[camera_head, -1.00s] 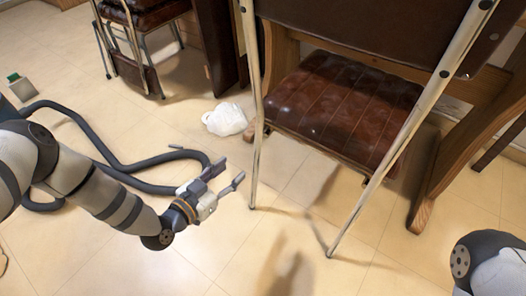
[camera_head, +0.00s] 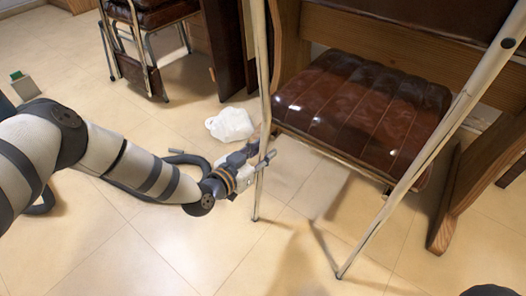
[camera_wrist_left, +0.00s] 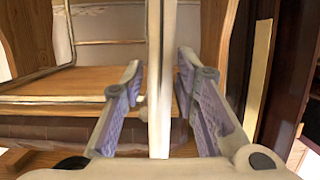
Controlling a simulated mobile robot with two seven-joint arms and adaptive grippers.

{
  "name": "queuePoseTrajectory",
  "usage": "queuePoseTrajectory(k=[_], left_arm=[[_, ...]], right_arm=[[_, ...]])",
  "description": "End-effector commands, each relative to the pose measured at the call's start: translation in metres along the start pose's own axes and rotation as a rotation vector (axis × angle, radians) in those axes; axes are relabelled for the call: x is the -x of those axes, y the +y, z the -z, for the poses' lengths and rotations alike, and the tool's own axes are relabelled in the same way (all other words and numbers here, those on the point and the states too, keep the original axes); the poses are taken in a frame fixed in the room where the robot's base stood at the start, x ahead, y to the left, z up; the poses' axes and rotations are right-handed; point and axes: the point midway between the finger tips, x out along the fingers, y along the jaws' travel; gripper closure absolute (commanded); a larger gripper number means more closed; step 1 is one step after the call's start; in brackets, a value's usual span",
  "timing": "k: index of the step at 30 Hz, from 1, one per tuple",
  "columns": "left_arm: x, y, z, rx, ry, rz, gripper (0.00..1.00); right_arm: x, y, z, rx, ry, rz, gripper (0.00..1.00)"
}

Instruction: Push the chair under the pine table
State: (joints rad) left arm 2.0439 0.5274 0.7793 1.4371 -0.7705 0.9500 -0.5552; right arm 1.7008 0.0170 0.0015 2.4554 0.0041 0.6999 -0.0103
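The chair has a brown padded seat (camera_head: 360,108) and pale metal legs. It stands with its back side toward me. The pine table (camera_head: 395,38) is behind it, partly hidden by the chair, with a wooden foot (camera_head: 440,235) at the right. My left gripper (camera_head: 268,158) is at the chair's left rear leg (camera_head: 264,95). In the left wrist view the open fingers (camera_wrist_left: 162,90) stand on either side of this leg (camera_wrist_left: 160,60), with gaps visible. My right gripper is out of view; only a dark piece of my right arm shows at the lower right corner.
A crumpled white bag (camera_head: 231,124) lies on the floor left of the chair. Another brown chair (camera_head: 150,15) stands at the upper left. A small grey box with a green top (camera_head: 24,86) is at the far left. The tiled floor (camera_head: 240,260) in front is clear.

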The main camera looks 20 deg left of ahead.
Motion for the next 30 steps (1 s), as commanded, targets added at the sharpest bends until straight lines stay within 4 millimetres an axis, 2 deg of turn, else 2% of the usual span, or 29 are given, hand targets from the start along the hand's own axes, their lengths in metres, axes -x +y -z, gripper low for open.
queuePoseTrajectory(k=[1, 2, 3, 8, 30], left_arm=[[0.000, 0.000, 0.000, 0.000, 0.000, 0.000, 0.91], [0.000, 0.000, 0.000, 0.000, 0.000, 0.000, 0.97], [0.000, 0.000, 0.000, 0.000, 0.000, 0.000, 1.00], [0.000, 0.000, -0.001, 0.001, -0.001, 0.000, 1.00], [-0.035, 0.018, 0.011, 0.004, 0.006, -0.008, 1.00]], right_arm=[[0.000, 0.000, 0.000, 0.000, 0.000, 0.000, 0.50], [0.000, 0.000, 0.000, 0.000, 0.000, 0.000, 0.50], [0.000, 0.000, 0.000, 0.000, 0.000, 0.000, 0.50], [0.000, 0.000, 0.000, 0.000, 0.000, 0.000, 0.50], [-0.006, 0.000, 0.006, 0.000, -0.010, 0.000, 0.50]])
